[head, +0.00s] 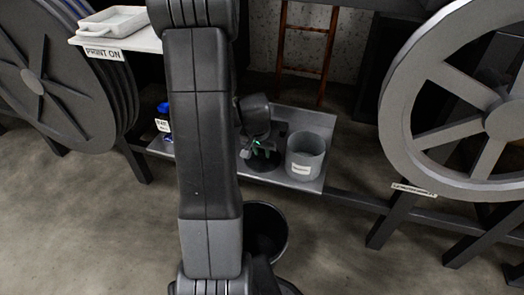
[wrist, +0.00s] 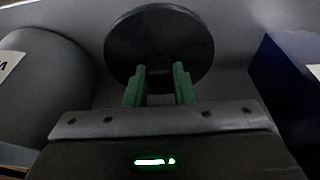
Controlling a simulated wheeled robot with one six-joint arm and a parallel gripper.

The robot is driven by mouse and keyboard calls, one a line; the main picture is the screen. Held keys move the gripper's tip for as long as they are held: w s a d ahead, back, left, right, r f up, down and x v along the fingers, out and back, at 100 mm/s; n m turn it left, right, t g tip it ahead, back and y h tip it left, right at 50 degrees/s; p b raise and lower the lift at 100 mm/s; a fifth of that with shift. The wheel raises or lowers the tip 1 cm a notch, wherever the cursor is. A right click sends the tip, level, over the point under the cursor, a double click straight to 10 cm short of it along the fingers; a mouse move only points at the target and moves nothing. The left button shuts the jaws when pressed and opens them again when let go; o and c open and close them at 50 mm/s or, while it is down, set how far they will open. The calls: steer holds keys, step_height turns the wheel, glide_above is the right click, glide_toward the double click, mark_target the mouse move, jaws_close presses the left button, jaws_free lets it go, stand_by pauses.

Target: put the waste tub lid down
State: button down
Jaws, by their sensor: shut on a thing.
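The waste tub lid (wrist: 160,28) is a dark round disc. In the wrist view it lies in front of my gripper (wrist: 160,88), whose green fingers are shut on a part at its near side. In the head view my gripper (head: 255,152) is over the grey shelf, and the dark lid (head: 265,163) shows partly beneath it. I cannot tell whether the lid touches the shelf. The grey tub (head: 305,157) with a white label stands upright and open to the right of my gripper. It also shows at the left of the wrist view (wrist: 40,85).
The grey shelf (head: 307,116) has a raised back. A blue labelled container (head: 163,118) stands to the left, partly hidden by my arm; a dark blue thing (wrist: 275,85) is at the right in the wrist view. Large reels (head: 393,90) flank the shelf. A dark bin (head: 283,232) stands on the floor.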

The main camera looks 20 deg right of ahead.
mark_target(262, 152)
steer(key=shift+f, duration=0.2)
steer(key=c, duration=1.2)
jaws_free()
steer(key=shift+r, duration=0.1)
steer(key=p+v, duration=0.3)
steer(key=v, duration=0.9)
steer(key=shift+r, duration=0.2)
steer(key=shift+w+d, duration=0.1)
steer(key=b+x, duration=0.3)
steer(key=x, duration=0.9)
steer(key=shift+f, duration=0.35)
steer(key=shift+r+p, duration=0.7)
steer(key=shift+r, duration=1.75)
